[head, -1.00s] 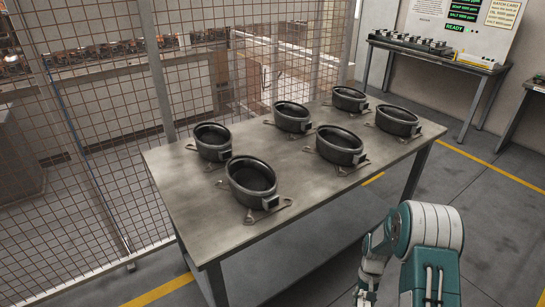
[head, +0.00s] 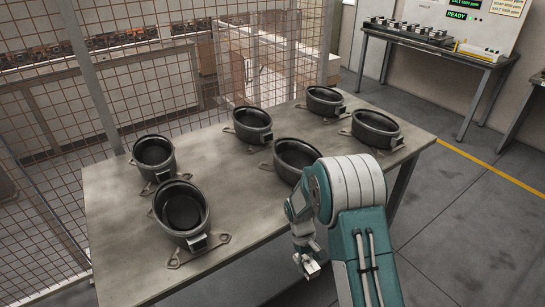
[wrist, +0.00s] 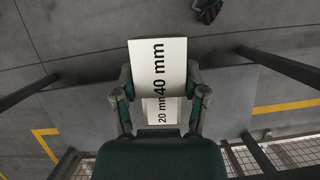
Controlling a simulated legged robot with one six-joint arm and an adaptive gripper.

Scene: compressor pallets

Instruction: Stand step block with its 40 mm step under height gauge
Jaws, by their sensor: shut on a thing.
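The step block (wrist: 157,62) is a pale block with "40 mm" printed on its larger face and "20 mm" on a smaller face nearer my wrist. In the wrist view my gripper (wrist: 158,88) is shut on it, one finger at each side. In the head view my gripper (head: 304,254) hangs in front of the table's right-hand near edge, with a small pale part of the block (head: 311,268) showing at its tips. I cannot make out a height gauge in either view.
A grey metal table (head: 125,232) carries several black oval housings (head: 181,211) on small brackets. Mesh fencing (head: 160,85) stands behind it. A bench (head: 440,53) with a row of parts and a sign board (head: 440,14) stands at the back right. The floor (head: 450,215) at right is clear.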

